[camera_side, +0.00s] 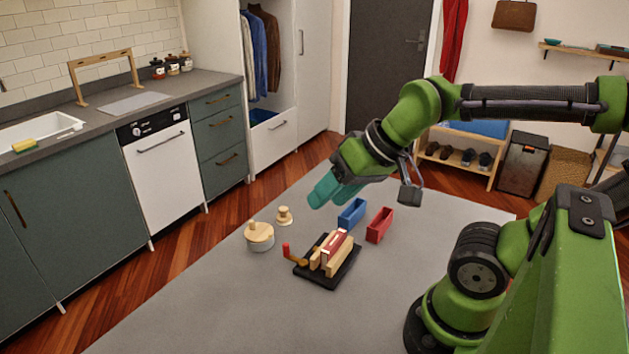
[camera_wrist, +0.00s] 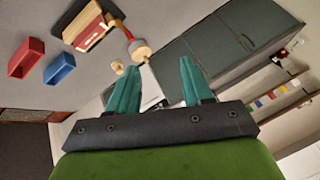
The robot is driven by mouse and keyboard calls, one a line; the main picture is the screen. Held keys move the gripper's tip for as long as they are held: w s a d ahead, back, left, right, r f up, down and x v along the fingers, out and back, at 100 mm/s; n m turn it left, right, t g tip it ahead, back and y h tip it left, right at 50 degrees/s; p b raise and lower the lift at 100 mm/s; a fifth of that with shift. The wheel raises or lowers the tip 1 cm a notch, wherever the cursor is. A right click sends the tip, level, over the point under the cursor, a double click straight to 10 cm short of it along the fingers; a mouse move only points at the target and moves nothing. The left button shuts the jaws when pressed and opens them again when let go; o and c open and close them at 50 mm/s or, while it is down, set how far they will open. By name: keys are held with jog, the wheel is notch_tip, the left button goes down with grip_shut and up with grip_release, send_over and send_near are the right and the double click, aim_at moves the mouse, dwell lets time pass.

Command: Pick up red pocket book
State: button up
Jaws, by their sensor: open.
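The red pocket book (camera_side: 335,241) stands between pale wooden boards of a small press (camera_side: 313,278) with a black base and a red-tipped handle. It also shows at the upper left of the wrist view (camera_wrist: 84,24), where the boards partly hide it. My gripper (camera_side: 323,192) has teal fingers and hangs in the air above and behind the press, apart from the book. In the wrist view the two fingers (camera_wrist: 158,66) are spread with nothing between them.
A blue open box (camera_side: 352,213) and a red open box (camera_side: 380,226) stand behind and right of the press. A round lidded pot (camera_side: 259,237) and a small wooden knob-topped piece (camera_side: 284,215) stand to its left. The grey table's front left is clear.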

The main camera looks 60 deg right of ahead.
jog(key=w+d+f+n+g+h, duration=0.1)
jog(key=w+d+f+n+g, duration=0.1)
jog(key=w+n+g, duration=0.15)
jog(key=n+g+h, duration=0.3)
jog(key=n+g, duration=0.1)
jog(key=n, duration=1.5)
send_over(334, 240)
jog(key=a, duration=0.1)
jog(key=shift+t, duration=0.25)
jog(key=f, duration=1.1)
jog(key=shift+w+f, duration=0.1)
jog(key=shift+w, duration=0.25)
jog(key=f, duration=0.4)
jog(key=shift+s+d, duration=0.35)
jog(key=shift+s, duration=0.05)
jog(key=shift+d+f, duration=0.1)
jog(key=shift+f, duration=0.45)
jog(key=shift+f, duration=0.25)
jog(key=shift+c, duration=0.5)
grip_shut()
